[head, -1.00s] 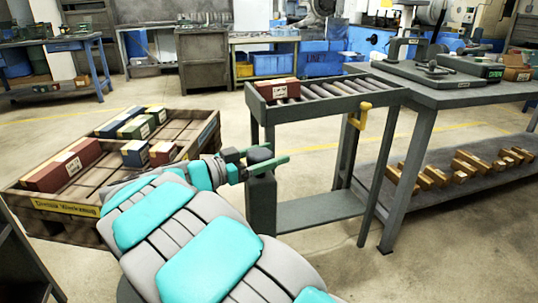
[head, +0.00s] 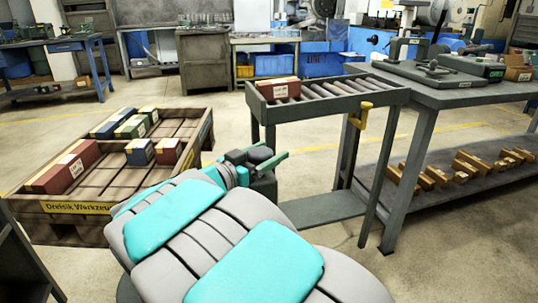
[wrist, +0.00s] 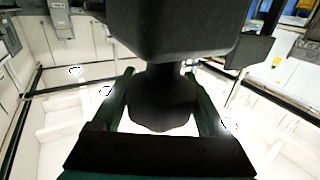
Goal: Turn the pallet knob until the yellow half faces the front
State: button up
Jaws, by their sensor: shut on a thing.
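The brown wooden pallet (head: 193,152) is on the floor at left. It carries several red, blue and green boxes and a yellow label (head: 78,208) on its near side.
Open floor lies between pallet and roller table.

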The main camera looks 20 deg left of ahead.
jog(key=n+t+y, duration=0.1)
jog(key=n+y, duration=0.1)
jog(key=y, duration=0.1)
jog(key=shift+a+n+y+b, duration=0.1)
jog(key=shift+n+y+b, duration=0.2)
jog(key=shift+y+b, duration=0.1)
jog(key=n+y+b, duration=0.1)
jog(key=y, duration=0.1)
jog(key=n+t+y+b, duration=0.1)
jog(key=y, duration=0.1)
jog(key=shift+w+a+f+n, duration=0.15)
jog(key=shift+a+n, duration=0.15)
jog(key=shift+a, duration=0.05)
jog(key=shift+a+r+n+y+b, duration=0.2)
jog(key=shift+n+y+b, duration=0.3)
jog(key=shift+y, duration=0.3)
jog(key=o, duration=1.3)
jog(key=shift+c, duration=0.2)
